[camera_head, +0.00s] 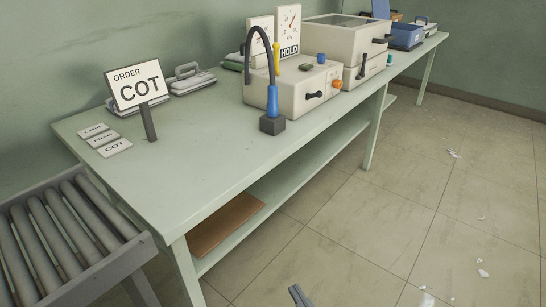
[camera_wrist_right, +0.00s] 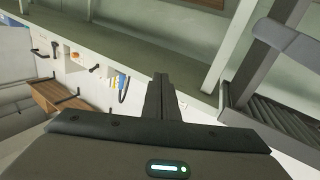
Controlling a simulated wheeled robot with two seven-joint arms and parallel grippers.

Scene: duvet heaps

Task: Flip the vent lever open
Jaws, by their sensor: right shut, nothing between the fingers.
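A cream machine (camera_head: 290,98) stands on the pale green bench, with a black lever (camera_head: 314,95) and an orange knob (camera_head: 337,84) on its front. A second cream machine (camera_head: 350,38) with a dark window in its lid stands behind it, with an upright black lever (camera_head: 362,71) on its front. I cannot tell which lever is the vent lever. My right gripper (camera_head: 297,294) is low at the bottom edge, over the floor and well away from both machines. In the right wrist view its fingers (camera_wrist_right: 163,97) are together and empty. My left gripper is out of view.
A blue-handled tool on a dark block (camera_head: 272,124) stands at the bench's front edge. The COT sign (camera_head: 138,86) and several label cards (camera_head: 104,140) are at the left. A roller conveyor (camera_head: 60,235) adjoins the bench. The floor in front is mostly clear, with white scraps.

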